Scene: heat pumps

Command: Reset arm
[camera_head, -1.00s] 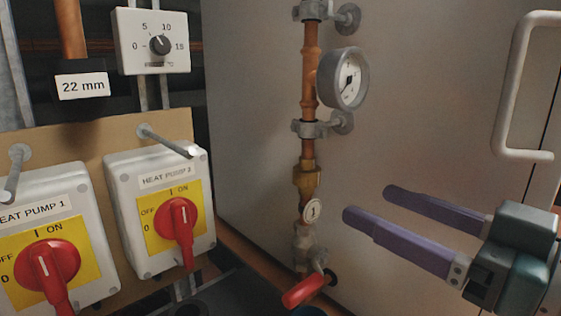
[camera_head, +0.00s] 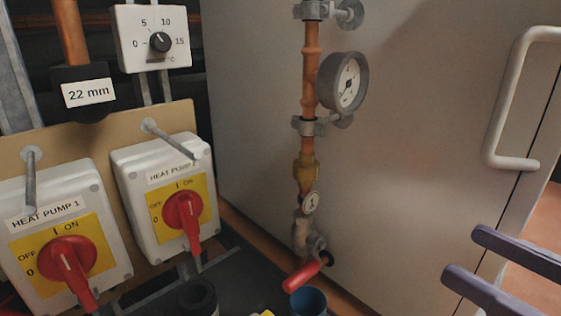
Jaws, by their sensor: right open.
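My right gripper (camera_head: 487,267) is at the lower right edge of the head view. Its two purple fingers are apart with nothing between them, and its body is out of the picture. It is clear of the copper pipe (camera_head: 310,80) and the red-handled valve (camera_head: 305,273). My left gripper does not show.
Two switch boxes, heat pump 1 (camera_head: 112,215) and heat pump 2 (camera_head: 148,218), stand at left under a dial box (camera_head: 128,55). A gauge (camera_head: 349,82) sits on the pipe. A cabinet door handle (camera_head: 498,110) is at right. A blue cup-like item (camera_head: 308,300) is at the bottom.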

